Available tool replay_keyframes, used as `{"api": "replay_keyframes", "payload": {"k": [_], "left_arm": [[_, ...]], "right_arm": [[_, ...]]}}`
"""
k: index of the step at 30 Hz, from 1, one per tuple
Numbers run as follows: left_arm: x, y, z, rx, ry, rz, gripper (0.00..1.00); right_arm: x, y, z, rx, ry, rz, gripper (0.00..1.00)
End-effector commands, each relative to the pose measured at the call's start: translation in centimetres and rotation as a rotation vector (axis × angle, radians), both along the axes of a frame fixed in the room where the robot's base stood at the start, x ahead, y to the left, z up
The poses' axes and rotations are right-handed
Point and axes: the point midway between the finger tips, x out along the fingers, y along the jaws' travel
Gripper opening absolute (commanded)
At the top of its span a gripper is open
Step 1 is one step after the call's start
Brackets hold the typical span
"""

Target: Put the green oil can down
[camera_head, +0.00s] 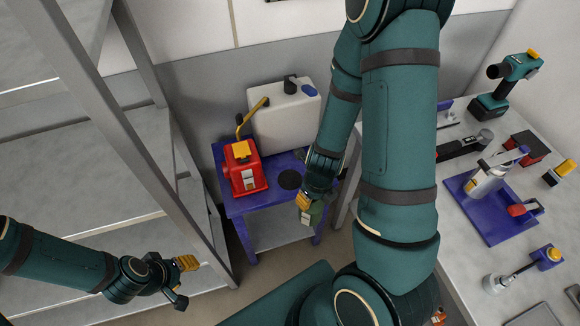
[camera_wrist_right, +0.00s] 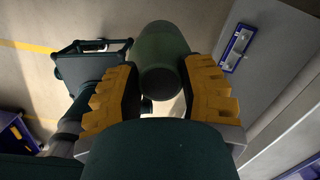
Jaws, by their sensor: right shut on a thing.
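The green oil can (camera_head: 311,214) is in my right gripper (camera_head: 305,203), just off the front right part of a small blue table (camera_head: 234,207). In the right wrist view the can (camera_wrist_right: 160,50) sits between the two yellow-padded fingers of this gripper (camera_wrist_right: 162,92), which is shut on it. Part of the can is hidden by the fingers. My left gripper (camera_head: 184,280) is at the lower left, beside the shelf rack, with its fingers apart and nothing between them.
A grey workbench (camera_head: 460,240) with tools is at right. A metal shelf rack (camera_head: 150,140) is at left.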

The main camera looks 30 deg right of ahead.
Motion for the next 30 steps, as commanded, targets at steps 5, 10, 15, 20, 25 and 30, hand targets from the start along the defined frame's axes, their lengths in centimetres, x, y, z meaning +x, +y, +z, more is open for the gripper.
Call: {"api": "replay_keyframes", "payload": {"k": [5,10,15,20,25,30], "left_arm": [[-0.5,-0.1,-1.1,-0.002,0.010,-0.007,0.47],[-0.2,0.0,-0.5,-0.001,0.005,-0.004,0.47],[-0.2,0.0,-0.6,-0.001,0.005,-0.004,0.47],[-0.3,0.0,-0.8,-0.002,0.006,-0.004,0.47],[-0.3,-0.1,-1.0,-0.002,0.008,-0.005,0.47],[-0.6,-0.1,-1.7,-0.002,0.012,-0.009,0.47]], "right_arm": [[2.5,-0.5,0.1,-0.001,-0.007,0.003,0.00],[6.6,-1.5,0.2,-0.002,-0.006,0.005,0.00],[10.7,-2.5,0.1,-0.002,-0.006,0.004,0.00],[14.2,-3.3,0.1,-0.001,-0.006,0.005,0.00],[17.6,-4.2,0.0,0.000,-0.005,0.003,0.00],[17.6,-4.2,-2.4,0.002,-0.002,0.001,0.00]]}}
